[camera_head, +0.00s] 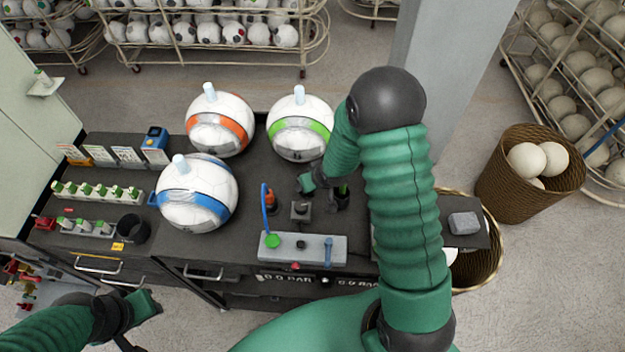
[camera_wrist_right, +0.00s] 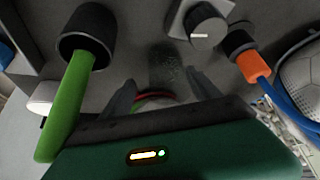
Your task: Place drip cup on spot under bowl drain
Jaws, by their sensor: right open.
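No bowl or drain spot can be made out for sure. A black cup (camera_head: 133,228), possibly the drip cup, stands upright at the left front of the dark bench. My right gripper (camera_head: 308,183) is over the bench right of the middle, far from that cup. In the right wrist view its fingers (camera_wrist_right: 162,82) are apart. A dim, translucent grey cylinder (camera_wrist_right: 168,62) shows between and beyond them; whether they touch it is unclear. My left gripper (camera_head: 150,300) is in front of the bench at lower left; its jaws are too small to read.
Three white balls, banded orange (camera_head: 219,124), green (camera_head: 300,128) and blue (camera_head: 197,191), stand on the bench (camera_head: 135,260). A grey control box (camera_head: 302,247) is at the front. A green handle (camera_wrist_right: 68,105) and orange connector (camera_wrist_right: 256,66) flank my right gripper.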

